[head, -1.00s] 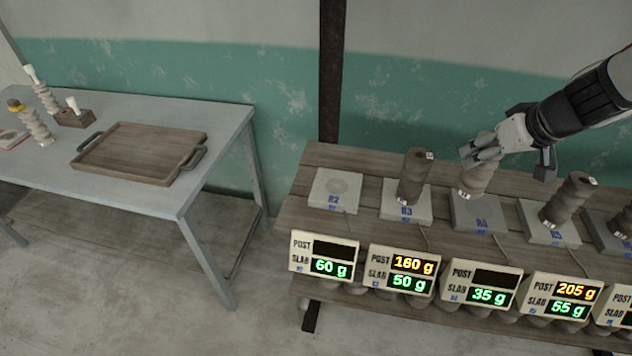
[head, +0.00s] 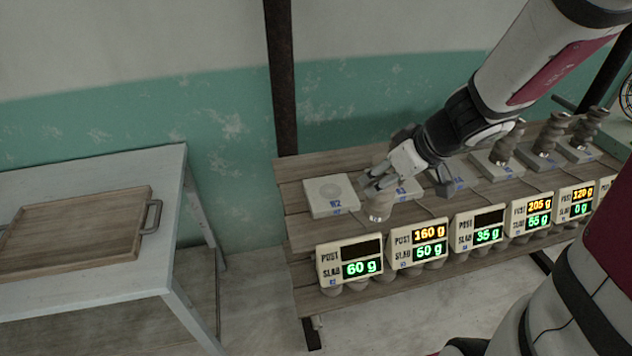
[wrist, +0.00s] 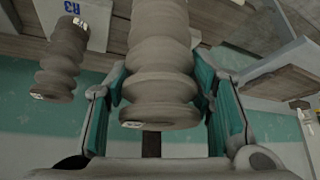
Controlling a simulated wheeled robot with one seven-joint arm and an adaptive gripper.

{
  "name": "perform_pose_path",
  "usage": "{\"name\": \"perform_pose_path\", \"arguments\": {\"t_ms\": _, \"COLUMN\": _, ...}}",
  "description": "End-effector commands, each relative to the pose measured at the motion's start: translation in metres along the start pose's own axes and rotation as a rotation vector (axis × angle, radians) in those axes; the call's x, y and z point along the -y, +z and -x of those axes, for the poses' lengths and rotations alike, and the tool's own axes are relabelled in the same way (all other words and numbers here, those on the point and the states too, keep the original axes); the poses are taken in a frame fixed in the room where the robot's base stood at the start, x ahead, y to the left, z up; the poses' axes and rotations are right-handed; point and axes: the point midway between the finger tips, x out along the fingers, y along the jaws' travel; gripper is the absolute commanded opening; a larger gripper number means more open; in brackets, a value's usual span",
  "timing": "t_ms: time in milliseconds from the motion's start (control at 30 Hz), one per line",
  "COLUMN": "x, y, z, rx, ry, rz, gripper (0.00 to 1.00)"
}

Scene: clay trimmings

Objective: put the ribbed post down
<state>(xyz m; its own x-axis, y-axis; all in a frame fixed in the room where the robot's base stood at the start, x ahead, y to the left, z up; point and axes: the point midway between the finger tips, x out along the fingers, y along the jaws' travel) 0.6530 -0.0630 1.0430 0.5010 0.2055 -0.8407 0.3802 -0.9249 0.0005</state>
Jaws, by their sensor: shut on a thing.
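My gripper (head: 376,182) is shut on a grey-brown ribbed post (head: 378,208) and holds it in front of the bench slabs. In the wrist view, the post (wrist: 160,55) stands between the teal finger pads. Slab R2 (head: 331,197), just left of my gripper, is bare; its display (head: 350,262) has a blank post line and 60 g for the slab. Slab R3 (head: 408,190) is partly hidden behind my gripper; its display reads 160 g post, 50 g slab.
Display R4 (head: 476,230) has a blank post line and 35 g. More ribbed posts (head: 546,137) stand on slabs farther right along the wooden bench (head: 300,230). A wooden tray (head: 75,228) lies on the grey table (head: 165,255) at left. A floor gap separates table and bench.

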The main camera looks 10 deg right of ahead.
Motion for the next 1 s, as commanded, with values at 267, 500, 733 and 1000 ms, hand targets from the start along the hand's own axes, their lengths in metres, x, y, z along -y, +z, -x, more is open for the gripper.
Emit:
{"name": "perform_pose_path", "arguments": {"t_ms": 267, "x": 0.004, "y": -0.045, "z": -0.033, "rx": 0.0, "ry": -0.004, "rz": 0.005, "gripper": 0.0}}
{"name": "perform_pose_path", "arguments": {"t_ms": 500, "x": 0.006, "y": -0.082, "z": -0.062, "rx": 0.0, "ry": -0.004, "rz": 0.004, "gripper": 0.0}}
{"name": "perform_pose_path", "arguments": {"t_ms": 733, "x": 0.006, "y": -0.109, "z": -0.083, "rx": -0.002, "ry": -0.001, "rz": 0.003, "gripper": 0.0}}
{"name": "perform_pose_path", "arguments": {"t_ms": 1000, "x": 0.008, "y": -0.123, "z": -0.095, "rx": -0.001, "ry": -0.002, "rz": 0.005, "gripper": 0.0}}
